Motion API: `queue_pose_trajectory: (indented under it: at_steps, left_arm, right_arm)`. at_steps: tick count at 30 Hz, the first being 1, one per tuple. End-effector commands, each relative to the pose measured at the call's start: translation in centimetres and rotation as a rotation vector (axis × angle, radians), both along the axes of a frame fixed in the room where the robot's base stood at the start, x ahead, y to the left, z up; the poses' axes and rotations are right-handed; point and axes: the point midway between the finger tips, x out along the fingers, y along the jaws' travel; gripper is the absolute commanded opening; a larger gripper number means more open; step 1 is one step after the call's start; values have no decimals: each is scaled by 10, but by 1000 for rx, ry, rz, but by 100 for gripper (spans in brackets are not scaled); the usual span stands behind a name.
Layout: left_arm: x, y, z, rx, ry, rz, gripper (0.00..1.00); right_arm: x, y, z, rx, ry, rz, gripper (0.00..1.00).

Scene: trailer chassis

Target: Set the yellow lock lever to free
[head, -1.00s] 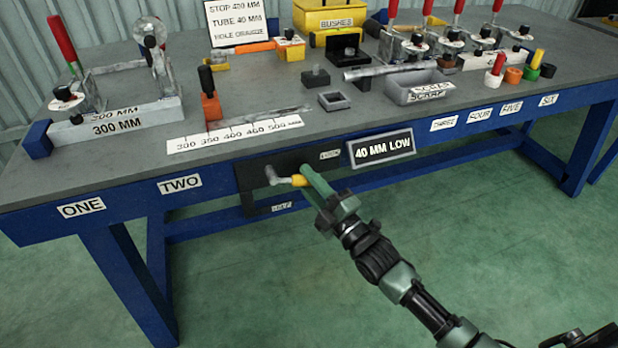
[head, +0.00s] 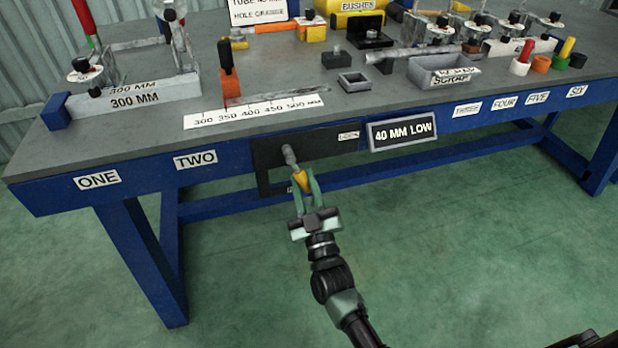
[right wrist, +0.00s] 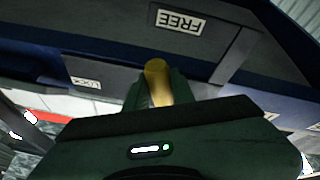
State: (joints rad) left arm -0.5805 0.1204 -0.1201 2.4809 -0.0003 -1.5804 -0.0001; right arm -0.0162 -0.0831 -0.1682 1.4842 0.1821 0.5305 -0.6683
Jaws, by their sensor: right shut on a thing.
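The lock lever has a grey arm (head: 289,155) on a black panel (head: 268,155) on the bench's front. Its yellow grip (head: 300,180) hangs below the pivot, slightly to the right. My right gripper (head: 305,184) is shut on the yellow grip, which also shows between the fingers in the right wrist view (right wrist: 157,80). The LOCK label (head: 348,135) is at the panel's upper right. My left gripper is not in view.
A "40 MM LOW" sign (head: 402,131) is on the bench front, right of the panel. The blue bench (head: 225,178) carries fixtures, a scale strip (head: 253,110) and a scrap tray (head: 445,79) on top. The green floor before it is clear.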

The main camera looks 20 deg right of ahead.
Motion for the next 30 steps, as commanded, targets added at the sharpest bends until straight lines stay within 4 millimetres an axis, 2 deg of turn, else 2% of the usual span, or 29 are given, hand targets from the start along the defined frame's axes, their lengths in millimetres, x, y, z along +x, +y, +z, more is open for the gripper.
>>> queue_pose_trajectory:
  at_steps: [10,27,28,30]
  left_arm:
    - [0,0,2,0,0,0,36]
    - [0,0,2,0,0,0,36]
    - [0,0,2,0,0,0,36]
    - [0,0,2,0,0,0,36]
  right_arm:
    - [0,5,-5,156,11,0,0]
    - [0,6,-6,192,13,2,0]
    - [0,6,-6,192,13,2,27]
    - [0,6,-6,190,12,3,46]
